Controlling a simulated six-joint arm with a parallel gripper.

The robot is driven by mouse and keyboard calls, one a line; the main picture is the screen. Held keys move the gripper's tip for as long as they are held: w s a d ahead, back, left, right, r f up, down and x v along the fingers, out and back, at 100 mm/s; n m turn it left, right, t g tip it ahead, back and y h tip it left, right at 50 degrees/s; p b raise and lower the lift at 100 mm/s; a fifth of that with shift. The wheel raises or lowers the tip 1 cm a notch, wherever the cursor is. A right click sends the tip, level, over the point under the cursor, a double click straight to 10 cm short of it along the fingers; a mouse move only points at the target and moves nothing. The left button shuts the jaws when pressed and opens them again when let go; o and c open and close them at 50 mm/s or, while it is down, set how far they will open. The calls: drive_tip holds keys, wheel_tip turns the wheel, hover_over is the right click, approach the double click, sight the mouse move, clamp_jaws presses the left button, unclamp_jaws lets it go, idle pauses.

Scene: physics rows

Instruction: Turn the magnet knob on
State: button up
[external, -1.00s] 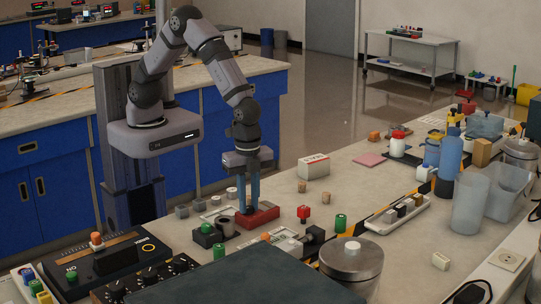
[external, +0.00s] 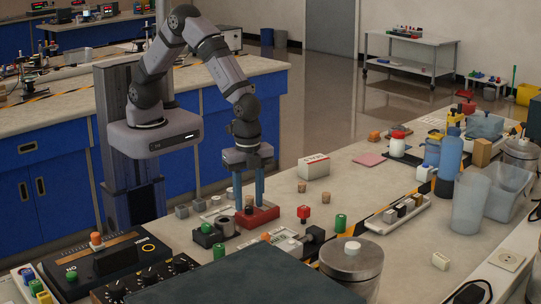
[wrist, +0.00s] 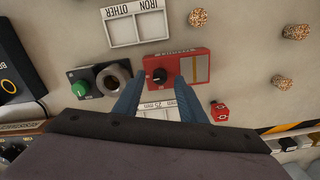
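A red box (wrist: 182,66) with a black round knob (wrist: 160,75) and a tan panel lies on the table in the wrist view. The small lettering along its edge is too small to read. The red box (external: 262,218) also shows in the external view, below my gripper (external: 249,205). My gripper (wrist: 158,80) is open and empty, pointing down, with one blue finger on each side of the knob. I cannot tell whether a fingertip touches the knob. In the external view the fingers hide the knob.
A dark box with a green knob (wrist: 80,88) and a metal ring (wrist: 115,78) stand close left of the red box. A white tray labelled iron and other (wrist: 137,24) lies beyond. A small red piece (wrist: 219,112) sits to the right. Cork-like cylinders (wrist: 198,17) stand further off.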

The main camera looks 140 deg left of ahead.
sight(249, 207)
drive_tip(key=shift+r+b, duration=0.55)
drive_tip(key=shift+r, duration=2.65)
